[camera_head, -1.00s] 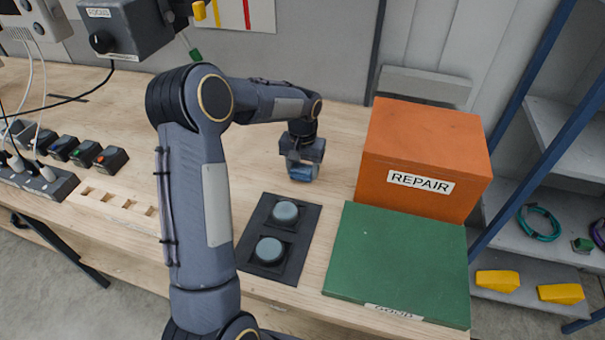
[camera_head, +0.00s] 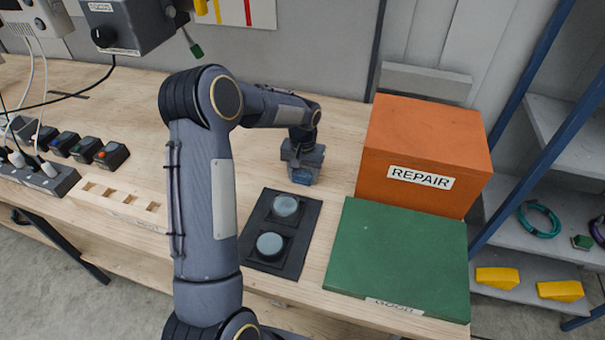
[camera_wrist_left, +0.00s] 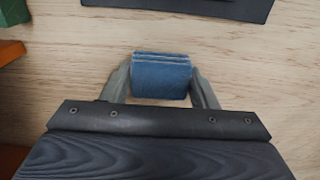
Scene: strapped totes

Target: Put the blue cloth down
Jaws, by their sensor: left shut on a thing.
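The blue cloth (camera_wrist_left: 161,77) is a small folded stack between the fingers of my left gripper (camera_wrist_left: 161,88) in the left wrist view. The fingers are shut on its two sides. In the head view my left gripper (camera_head: 302,172) points down at the wooden table, left of the orange box, with a bit of the blue cloth (camera_head: 302,177) showing at its tips. The cloth is at or just above the tabletop; I cannot tell whether it touches. My right gripper is not in view.
The orange REPAIR box (camera_head: 425,145) and green GOOD box (camera_head: 400,255) stand to the right. A black panel with two round pads (camera_head: 305,235) lies in front of the gripper. A wooden slotted rack (camera_head: 110,210) is at left.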

